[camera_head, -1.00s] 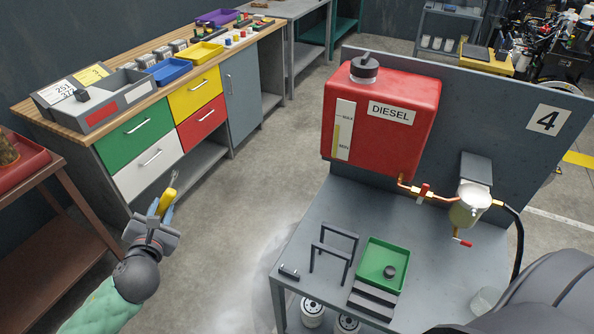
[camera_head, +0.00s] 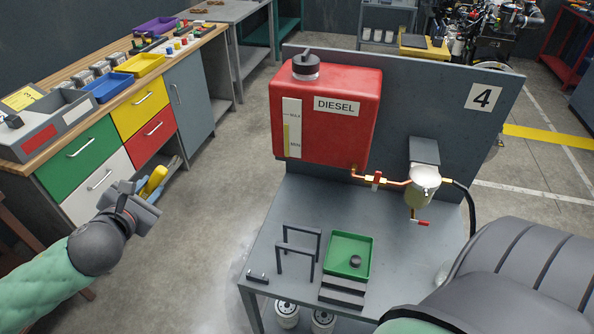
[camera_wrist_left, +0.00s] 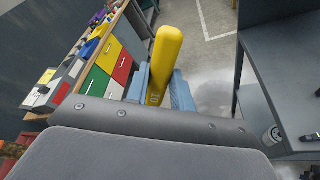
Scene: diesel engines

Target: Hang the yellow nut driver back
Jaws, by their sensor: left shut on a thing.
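The yellow nut driver (camera_head: 153,181) is in my left gripper (camera_head: 143,191), at the left of the head view, in front of the drawer cabinet and above the floor. No hanging place for the driver can be made out for sure. My right gripper is not in view.
A grey workbench (camera_head: 230,262) carries a red diesel tank (camera_head: 325,110), dark hoop frames (camera_head: 298,248) and a green tray (camera_head: 347,257). A wooden-topped cabinet (camera_head: 85,150) with coloured drawers stands at left. Bare floor (camera_head: 215,195) lies between them.

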